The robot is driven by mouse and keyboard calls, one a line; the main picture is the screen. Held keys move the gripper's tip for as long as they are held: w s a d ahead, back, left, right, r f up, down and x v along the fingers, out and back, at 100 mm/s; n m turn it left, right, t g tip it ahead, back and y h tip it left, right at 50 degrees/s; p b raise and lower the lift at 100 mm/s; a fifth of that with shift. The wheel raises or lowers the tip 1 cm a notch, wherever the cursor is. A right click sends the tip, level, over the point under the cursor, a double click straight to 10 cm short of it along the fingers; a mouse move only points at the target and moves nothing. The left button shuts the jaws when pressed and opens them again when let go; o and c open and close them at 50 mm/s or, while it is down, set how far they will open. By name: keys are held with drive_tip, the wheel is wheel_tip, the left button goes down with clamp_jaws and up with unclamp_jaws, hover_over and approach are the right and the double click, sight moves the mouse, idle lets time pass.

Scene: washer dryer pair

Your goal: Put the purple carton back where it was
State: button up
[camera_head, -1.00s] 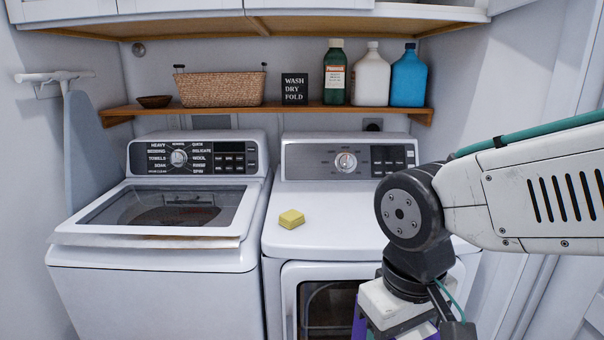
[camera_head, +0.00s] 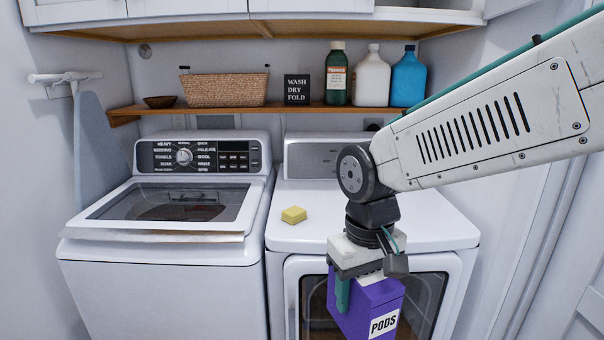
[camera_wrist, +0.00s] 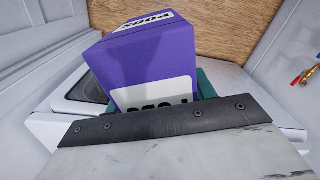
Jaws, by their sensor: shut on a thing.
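The purple carton (camera_head: 365,308), with a white "PODS" label, hangs upright from my gripper (camera_head: 357,285) in front of the dryer door in the head view. My gripper is shut on the carton near its top, with a teal finger pad against its side. The wrist view shows the carton (camera_wrist: 150,65) large in the middle, its lower part hidden behind the dark edge of my gripper. My gripper also shows in the wrist view (camera_wrist: 155,105).
The dryer (camera_head: 430,222) has a yellow sponge (camera_head: 293,215) on its top, which is otherwise mostly clear. The washer (camera_head: 160,255) stands to its left. The shelf (camera_head: 300,109) above holds a basket (camera_head: 225,90), a sign, several bottles and a bowl (camera_head: 160,101).

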drive_tip(key=w+d+f+m, duration=0.1)
drive_tip(key=w+d+f, duration=0.2)
drive_tip(key=w+f, duration=0.45)
drive_tip(key=w+d+f+m, duration=0.1)
drive_tip(key=w+d+f, duration=0.2)
drive_tip(key=w+f, duration=0.45)
drive_tip(key=w+d+f+m, duration=0.2)
drive_tip(key=w+d+f, duration=0.1)
drive_tip(key=d+f, duration=0.8)
drive_tip(key=shift+f+m, duration=0.3)
drive_tip(key=shift+f, duration=0.3)
drive_tip(key=shift+a, duration=0.1)
